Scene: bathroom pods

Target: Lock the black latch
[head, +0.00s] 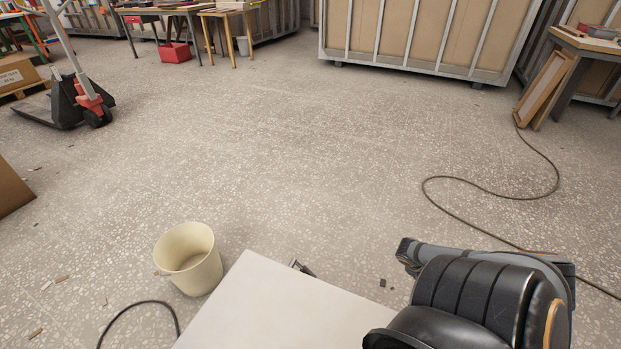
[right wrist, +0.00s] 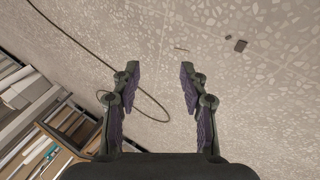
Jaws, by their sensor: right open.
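No black latch can be made out in either view. My right gripper (right wrist: 160,72) is open and empty in the right wrist view, its two purple-padded fingers apart over bare speckled floor. In the head view my dark right arm fills the lower right; its fingers cannot be made out there. My left gripper is not seen. A small dark piece pokes out beside the far edge of a pale flat surface at the bottom of the head view; I cannot tell what it is.
A cream bucket (head: 188,258) stands on the floor at lower left. A pallet jack (head: 85,95) stands at the upper left. A cable (head: 470,187) snakes across the floor at right. Framed panels (head: 420,35) and worktables stand at the back. The middle floor is clear.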

